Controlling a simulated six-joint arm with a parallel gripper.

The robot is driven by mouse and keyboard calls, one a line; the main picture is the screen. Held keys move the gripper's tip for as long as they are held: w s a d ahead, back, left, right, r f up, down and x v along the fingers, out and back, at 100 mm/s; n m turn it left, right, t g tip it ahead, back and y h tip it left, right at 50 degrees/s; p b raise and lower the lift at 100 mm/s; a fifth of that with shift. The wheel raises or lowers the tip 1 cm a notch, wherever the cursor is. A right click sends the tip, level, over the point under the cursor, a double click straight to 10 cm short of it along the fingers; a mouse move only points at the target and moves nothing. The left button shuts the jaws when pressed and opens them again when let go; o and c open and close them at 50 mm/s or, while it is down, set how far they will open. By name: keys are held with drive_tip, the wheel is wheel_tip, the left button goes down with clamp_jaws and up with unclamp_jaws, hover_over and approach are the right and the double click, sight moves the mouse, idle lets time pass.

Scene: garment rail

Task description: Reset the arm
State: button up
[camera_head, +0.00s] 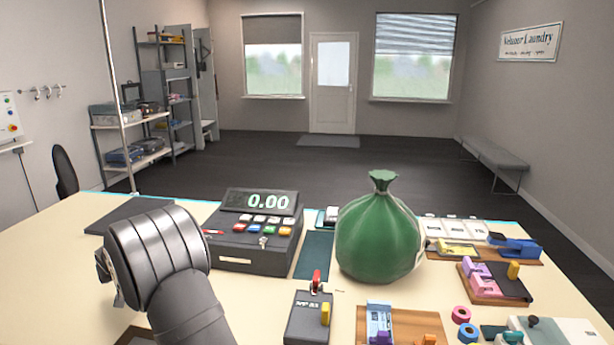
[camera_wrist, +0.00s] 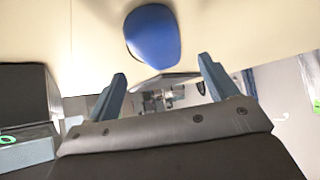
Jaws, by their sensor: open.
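My gripper (camera_wrist: 161,66) shows in the wrist view with its two blue-grey fingers spread well apart. It is open, and I see nothing held between the fingers. In the head view my arm rises at the left front of the counter (camera_head: 262,310), left of the cash register (camera_head: 258,232); the fingers cannot be made out there. Beyond the fingertips in the wrist view is a rounded blue object (camera_wrist: 152,36), which I cannot identify for sure.
A tied green bag (camera_head: 379,235) stands mid-counter. A small black box with a red lever (camera_head: 309,315) is in front. Pink blocks on a board (camera_head: 490,280), tape rolls (camera_head: 464,322) and a blue stapler-like tool (camera_head: 515,246) crowd the right. A metal pole (camera_head: 117,90) rises at left.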

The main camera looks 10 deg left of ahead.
drive_tip(key=x, duration=0.6)
drive_tip(key=shift+f, duration=0.2)
wheel_tip(320, 180, up, 3)
drive_tip(key=shift+f, duration=0.15)
drive_tip(key=shift+r, duration=0.4)
drive_tip(key=shift+f, duration=0.1)
